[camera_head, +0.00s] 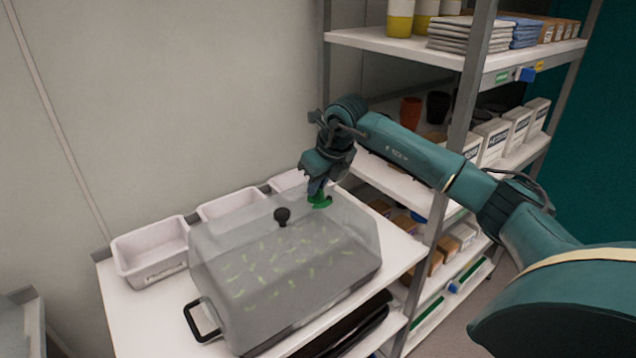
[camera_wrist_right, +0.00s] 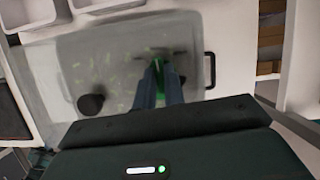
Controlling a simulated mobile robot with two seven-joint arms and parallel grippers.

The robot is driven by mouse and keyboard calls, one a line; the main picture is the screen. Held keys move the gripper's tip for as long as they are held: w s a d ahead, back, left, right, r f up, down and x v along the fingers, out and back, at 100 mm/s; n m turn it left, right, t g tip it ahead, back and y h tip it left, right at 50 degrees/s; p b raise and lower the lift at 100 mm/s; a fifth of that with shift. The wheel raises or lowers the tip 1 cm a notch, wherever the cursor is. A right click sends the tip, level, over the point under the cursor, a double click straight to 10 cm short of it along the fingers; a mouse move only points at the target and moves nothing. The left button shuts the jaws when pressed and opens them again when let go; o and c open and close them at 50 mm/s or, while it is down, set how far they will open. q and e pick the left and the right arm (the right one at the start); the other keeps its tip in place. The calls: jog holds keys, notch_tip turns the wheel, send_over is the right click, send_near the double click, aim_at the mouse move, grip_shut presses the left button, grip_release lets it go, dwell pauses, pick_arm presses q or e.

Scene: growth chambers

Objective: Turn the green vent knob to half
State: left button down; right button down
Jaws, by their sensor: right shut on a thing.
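The green vent knob (camera_head: 320,200) sits on top of a clear propagator dome (camera_head: 345,262), toward its back right. My right gripper (camera_head: 316,190) reaches down to the knob from above and is shut on it. In the right wrist view the fingers (camera_wrist_right: 160,88) close around the green knob (camera_wrist_right: 159,68), which is partly hidden between them. I cannot tell the knob's exact setting. A black round knob (camera_head: 282,215) stands on the dome to the left of the green one. My left gripper is not in view.
The dome stands on a white shelf (camera_head: 125,300) with a black side handle (camera_head: 200,322). White trays (camera_head: 150,252) line the back edge against the wall. A shelving rack (camera_head: 470,100) with pots and boxes stands to the right, behind my right arm.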

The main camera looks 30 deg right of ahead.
jog(key=shift+m, duration=0.5)
jog(key=c, duration=1.5)
grip_release()
jog(key=shift+r, duration=0.1)
jog(key=b+v, duration=0.1)
jog(key=v, duration=1.2)
jog(key=shift+s+a, duration=0.1)
jog(key=shift+a, duration=0.1)
